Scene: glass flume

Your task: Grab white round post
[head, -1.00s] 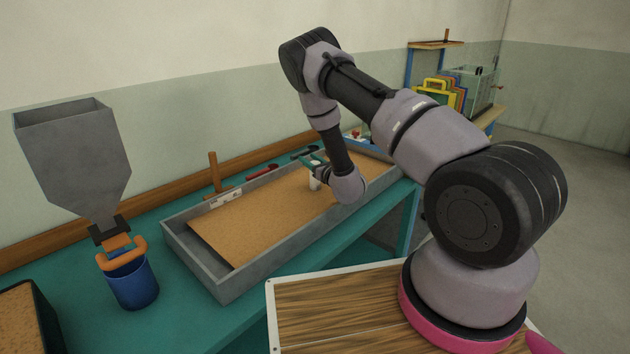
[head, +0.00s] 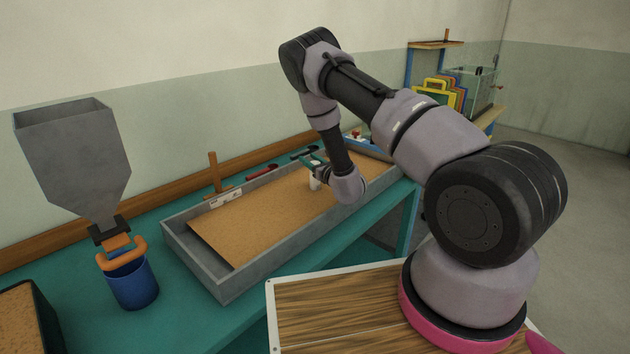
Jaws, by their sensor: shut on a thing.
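The white round post (head: 314,184) stands in the sand tray (head: 232,284), toward its right part. It is small in the head view and partly hidden by my gripper. My gripper (head: 314,172) is at the post and shut on it. The post looks upright, and its lower end is at or very near the sand; I cannot tell if it touches.
A grey hopper (head: 75,155) stands at the left above a blue bucket (head: 133,284) with an orange handle. The teal table (head: 190,325) is clear in front.

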